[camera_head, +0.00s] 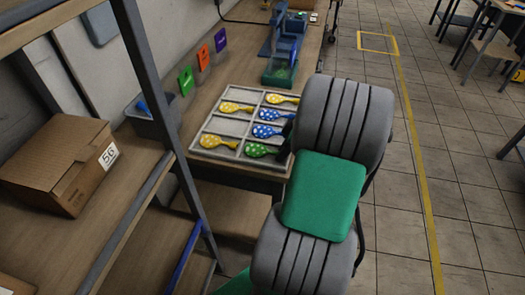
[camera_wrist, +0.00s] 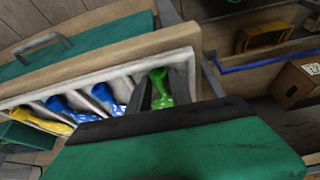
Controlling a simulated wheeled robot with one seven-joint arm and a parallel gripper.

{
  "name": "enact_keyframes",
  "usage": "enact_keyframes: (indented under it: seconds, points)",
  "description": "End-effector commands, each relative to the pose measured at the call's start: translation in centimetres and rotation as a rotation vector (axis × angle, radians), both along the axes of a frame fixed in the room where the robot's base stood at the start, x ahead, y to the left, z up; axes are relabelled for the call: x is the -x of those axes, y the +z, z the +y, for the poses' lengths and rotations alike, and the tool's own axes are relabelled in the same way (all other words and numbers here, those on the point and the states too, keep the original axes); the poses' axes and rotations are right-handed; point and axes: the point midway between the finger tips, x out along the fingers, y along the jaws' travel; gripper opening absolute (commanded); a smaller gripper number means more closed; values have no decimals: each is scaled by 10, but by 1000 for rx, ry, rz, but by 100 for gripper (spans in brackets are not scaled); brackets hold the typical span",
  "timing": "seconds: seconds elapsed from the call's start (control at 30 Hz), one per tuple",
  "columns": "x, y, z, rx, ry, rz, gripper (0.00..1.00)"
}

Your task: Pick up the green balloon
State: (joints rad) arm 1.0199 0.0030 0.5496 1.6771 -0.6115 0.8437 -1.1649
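The green balloon (camera_head: 257,150) lies in the front right compartment of the grey divided tray (camera_head: 216,158). In the wrist view the green balloon (camera_wrist: 160,84) shows between the two dark fingers of my gripper (camera_wrist: 166,88). The fingers stand apart on either side of it, and I cannot tell whether they touch it. Its lower part is hidden by the gripper body. In the head view my gripper is mostly hidden behind my arm, at the tray's right edge.
Blue balloons (camera_head: 265,131) and yellow balloons (camera_head: 221,142) lie in the tray's other compartments. Coloured cards (camera_head: 203,57) stand along the wall. A blue device (camera_head: 284,50) is behind the tray. A shelf with a cardboard box (camera_head: 58,165) is at left.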

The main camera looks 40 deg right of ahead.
Motion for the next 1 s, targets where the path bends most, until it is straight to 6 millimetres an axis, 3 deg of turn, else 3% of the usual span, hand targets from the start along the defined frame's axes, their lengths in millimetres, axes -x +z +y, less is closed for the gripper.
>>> enact_keyframes:
  seconds: [0.3, 0.67, 0.83, 1.0]
  points:
    - [0, 0, 0, 0, 0, 0, 0]
    - [0, 8, 0, 1, 1, -1, 0]
    - [-1, 35, -4, 3, -2, -2, 0]
    - [-4, 82, -43, 4, -2, -2, 0]
